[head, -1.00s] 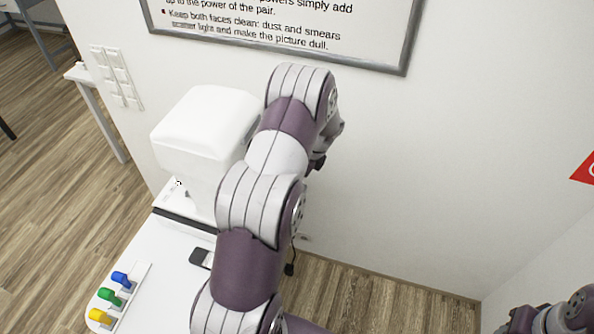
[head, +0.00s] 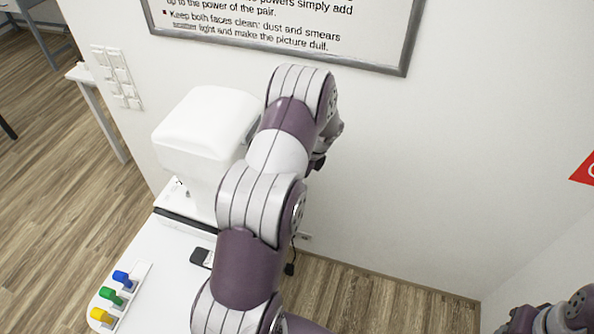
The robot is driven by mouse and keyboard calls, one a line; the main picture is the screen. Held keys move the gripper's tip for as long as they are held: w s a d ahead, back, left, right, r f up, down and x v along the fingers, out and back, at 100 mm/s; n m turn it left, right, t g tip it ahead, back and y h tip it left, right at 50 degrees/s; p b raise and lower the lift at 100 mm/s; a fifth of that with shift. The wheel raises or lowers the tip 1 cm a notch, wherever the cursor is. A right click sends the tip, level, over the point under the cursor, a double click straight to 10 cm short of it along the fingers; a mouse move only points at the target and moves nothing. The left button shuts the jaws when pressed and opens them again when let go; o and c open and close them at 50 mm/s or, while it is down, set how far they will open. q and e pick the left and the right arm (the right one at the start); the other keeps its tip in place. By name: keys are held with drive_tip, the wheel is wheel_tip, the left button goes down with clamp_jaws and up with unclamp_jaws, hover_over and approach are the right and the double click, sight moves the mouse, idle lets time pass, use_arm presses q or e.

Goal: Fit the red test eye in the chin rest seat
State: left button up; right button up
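The red test eye does not show in the head view. Blue (head: 122,277), green (head: 111,296) and yellow (head: 101,315) pieces stand in a row on a white holder (head: 134,294) at the lower left. A white instrument (head: 200,135) stands on the white table behind them; I cannot make out the chin rest seat, and my arm hides the instrument's right side. My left arm fills the middle; only a small dark part of its end (head: 318,162) shows, with the fingers mostly hidden. Part of my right arm shows at the bottom right; its fingers cannot be made out.
A small black-topped item (head: 201,257) lies on the white table (head: 165,250), close to my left arm. The wall with a framed text board (head: 290,25) rises behind the instrument. A red sign (head: 585,170) is at the right. Wooden floor is open at the left.

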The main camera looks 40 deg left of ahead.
idle(0.5)
use_arm(q)
drive_tip(key=o, duration=0.9)
drive_tip(key=shift+f, duration=0.1)
drive_tip(key=b+v, duration=0.1)
drive_tip(key=v, duration=1.1)
drive_tip(key=shift+d+r, duration=0.15)
drive_tip(key=shift+r, duration=0.2)
